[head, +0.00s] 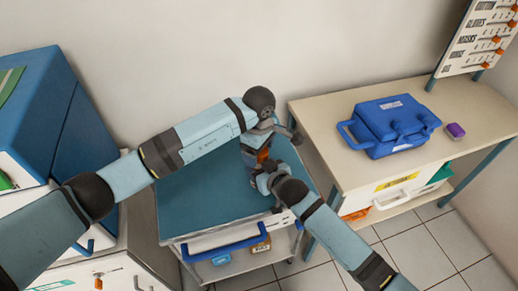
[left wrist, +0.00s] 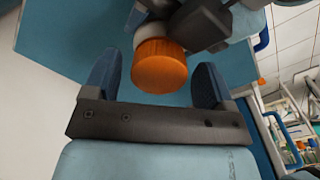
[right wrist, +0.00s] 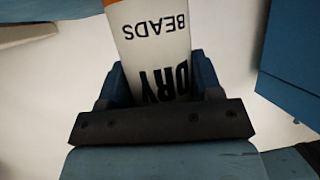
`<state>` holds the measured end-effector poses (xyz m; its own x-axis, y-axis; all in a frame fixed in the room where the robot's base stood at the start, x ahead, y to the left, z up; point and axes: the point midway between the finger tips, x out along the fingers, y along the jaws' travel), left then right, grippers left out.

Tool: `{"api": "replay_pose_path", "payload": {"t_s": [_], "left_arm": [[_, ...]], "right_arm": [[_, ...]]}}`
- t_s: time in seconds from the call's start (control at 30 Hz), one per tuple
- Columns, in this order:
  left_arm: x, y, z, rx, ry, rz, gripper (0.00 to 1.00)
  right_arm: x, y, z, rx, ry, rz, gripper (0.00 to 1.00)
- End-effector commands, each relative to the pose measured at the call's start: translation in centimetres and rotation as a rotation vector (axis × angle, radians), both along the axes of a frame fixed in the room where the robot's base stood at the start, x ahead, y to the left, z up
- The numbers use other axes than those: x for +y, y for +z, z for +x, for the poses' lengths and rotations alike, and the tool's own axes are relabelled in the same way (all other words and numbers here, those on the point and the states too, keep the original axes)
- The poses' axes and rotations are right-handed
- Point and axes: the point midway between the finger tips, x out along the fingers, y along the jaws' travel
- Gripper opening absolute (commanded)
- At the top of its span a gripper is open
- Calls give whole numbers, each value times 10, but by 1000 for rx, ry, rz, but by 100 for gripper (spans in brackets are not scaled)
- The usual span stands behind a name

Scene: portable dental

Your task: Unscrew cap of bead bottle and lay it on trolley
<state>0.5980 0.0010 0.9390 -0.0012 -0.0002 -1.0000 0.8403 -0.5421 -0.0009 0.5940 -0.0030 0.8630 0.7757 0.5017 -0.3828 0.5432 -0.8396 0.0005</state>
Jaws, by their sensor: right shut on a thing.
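The bead bottle (right wrist: 155,40) is white with dark lettering reading "DRY BEADS". My right gripper (right wrist: 160,85) is shut on its body, as the right wrist view shows. The bottle's orange cap (left wrist: 160,66) sits on the bottle's neck in the left wrist view. My left gripper (left wrist: 153,82) is open, with its two blue fingers on either side of the cap and a gap visible at each side. In the head view both grippers meet above the blue-topped trolley (head: 200,200), and the arms hide most of the bottle; a bit of orange (head: 263,154) shows between them.
A beige table (head: 335,105) at the right holds a blue case (head: 390,125) and a small purple box (head: 455,131). A sign board (head: 478,42) stands at its back. A blue cabinet (head: 75,140) stands at the left. The trolley's left and front top is bare.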

Motion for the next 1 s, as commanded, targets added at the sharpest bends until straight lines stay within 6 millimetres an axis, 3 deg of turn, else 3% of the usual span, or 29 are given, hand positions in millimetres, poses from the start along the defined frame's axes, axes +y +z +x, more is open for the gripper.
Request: {"api": "replay_pose_path", "payload": {"t_s": [0.2, 0.5, 0.57, 0.83, 1.0], "left_arm": [[0, 5, 1, -2, -1, -1, 78], [0, 41, 1, -3, -2, -1, 78], [0, 45, 1, -3, -3, 1, 73], [-1, 75, 0, -4, -228, -1, 73], [-1, 72, 0, 0, -293, -1, 73]], "right_arm": [[0, 0, 0, -1, 0, -1, 0], [0, 0, 0, -1, 0, -1, 0], [0, 0, 0, -1, 0, -1, 0], [0, 0, 0, -1, 0, -1, 0], [0, 0, 0, -1, 0, -1, 0]]}}
